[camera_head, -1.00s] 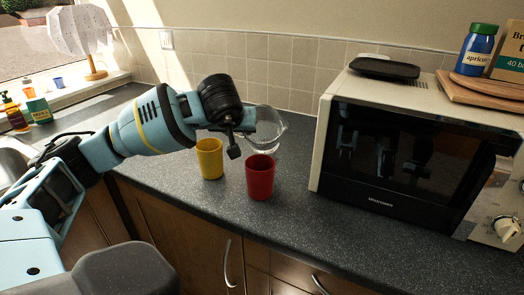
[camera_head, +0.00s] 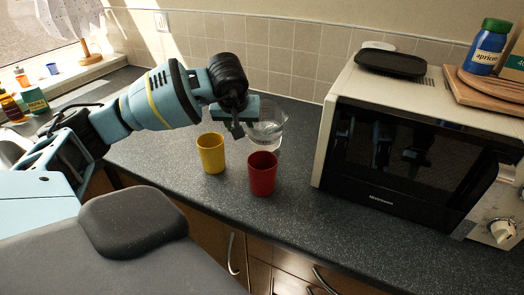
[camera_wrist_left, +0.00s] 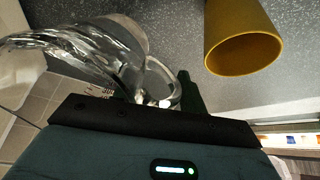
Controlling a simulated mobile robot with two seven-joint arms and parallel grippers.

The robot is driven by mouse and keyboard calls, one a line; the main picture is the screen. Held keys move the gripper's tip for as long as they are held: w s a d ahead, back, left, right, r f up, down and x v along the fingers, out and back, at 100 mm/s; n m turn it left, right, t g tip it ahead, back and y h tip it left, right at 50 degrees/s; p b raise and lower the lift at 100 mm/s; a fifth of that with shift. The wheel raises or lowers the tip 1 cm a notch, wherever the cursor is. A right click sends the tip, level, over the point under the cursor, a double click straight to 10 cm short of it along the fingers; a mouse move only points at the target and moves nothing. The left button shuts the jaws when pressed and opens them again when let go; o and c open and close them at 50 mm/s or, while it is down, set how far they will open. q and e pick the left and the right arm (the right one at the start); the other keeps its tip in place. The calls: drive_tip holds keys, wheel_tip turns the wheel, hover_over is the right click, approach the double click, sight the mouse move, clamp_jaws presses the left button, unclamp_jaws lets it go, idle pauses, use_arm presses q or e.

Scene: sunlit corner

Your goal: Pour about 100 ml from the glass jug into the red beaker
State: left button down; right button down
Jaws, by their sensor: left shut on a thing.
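The clear glass jug (camera_head: 269,130) is just behind the red beaker (camera_head: 262,175) in the head view, roughly upright. I cannot tell whether its base touches the worktop. My left gripper (camera_head: 238,127) is shut on the jug at its left side; the fingertips are partly hidden. In the left wrist view the jug (camera_wrist_left: 125,45) shows close to the gripper (camera_wrist_left: 165,98). The red beaker stands upright on the worktop; its contents cannot be made out. My right gripper is not in view.
A yellow beaker (camera_head: 211,153) stands left of the red one, below my left gripper; it also shows in the left wrist view (camera_wrist_left: 241,38). A microwave (camera_head: 400,150) stands close on the right. The dark worktop (camera_head: 320,225) is clear in front.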

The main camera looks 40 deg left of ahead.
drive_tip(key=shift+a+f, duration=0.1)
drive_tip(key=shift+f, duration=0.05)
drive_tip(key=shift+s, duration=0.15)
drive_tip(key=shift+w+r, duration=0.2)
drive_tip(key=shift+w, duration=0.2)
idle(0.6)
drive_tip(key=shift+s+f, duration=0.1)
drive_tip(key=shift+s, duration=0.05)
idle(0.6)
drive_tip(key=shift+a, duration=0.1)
